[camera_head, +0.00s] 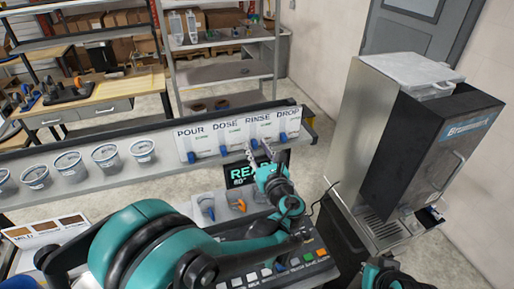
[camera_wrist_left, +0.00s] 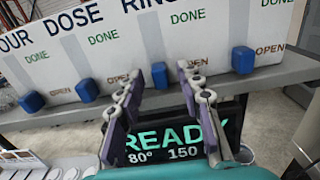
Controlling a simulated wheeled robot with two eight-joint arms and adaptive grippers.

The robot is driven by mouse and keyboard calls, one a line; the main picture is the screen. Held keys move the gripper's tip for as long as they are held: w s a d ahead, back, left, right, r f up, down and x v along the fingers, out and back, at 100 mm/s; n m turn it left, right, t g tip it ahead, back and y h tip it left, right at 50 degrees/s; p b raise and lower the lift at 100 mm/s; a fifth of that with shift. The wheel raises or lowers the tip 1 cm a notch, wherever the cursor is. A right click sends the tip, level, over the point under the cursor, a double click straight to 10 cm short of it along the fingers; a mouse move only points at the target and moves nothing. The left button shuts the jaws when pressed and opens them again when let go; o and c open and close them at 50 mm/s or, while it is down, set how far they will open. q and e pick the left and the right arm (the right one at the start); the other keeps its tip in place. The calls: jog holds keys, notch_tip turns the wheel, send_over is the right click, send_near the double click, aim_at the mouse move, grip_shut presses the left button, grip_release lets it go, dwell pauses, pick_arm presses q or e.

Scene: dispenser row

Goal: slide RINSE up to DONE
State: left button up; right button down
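The RINSE panel (camera_head: 262,127) is a white card on the rail, between DOSE and DROP. Its blue RINSE slider (camera_wrist_left: 160,75) is at the low end by the OPEN mark, with DONE (camera_wrist_left: 186,17) printed higher up. My left gripper (camera_head: 262,156) is just in front of the panel, below the RINSE slider. In the left wrist view, my left gripper (camera_wrist_left: 160,72) is open, and the slider appears between its two fingertips. Whether they touch it I cannot tell. A part of my right arm (camera_head: 383,274) shows at the bottom edge; its fingers do not show.
The blue sliders of POUR (camera_wrist_left: 31,101), DOSE (camera_wrist_left: 87,90) and DROP (camera_wrist_left: 243,59) are also low. A READY screen (camera_wrist_left: 165,140) is below the rail, behind the fingers. Several cups (camera_head: 104,155) stand left. A large dispenser (camera_head: 400,140) stands right.

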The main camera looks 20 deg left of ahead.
aim_at(253, 126)
pick_arm(q)
grip_shut()
notch_tip(253, 126, up, 6)
jog(key=p, duration=0.3)
grip_release()
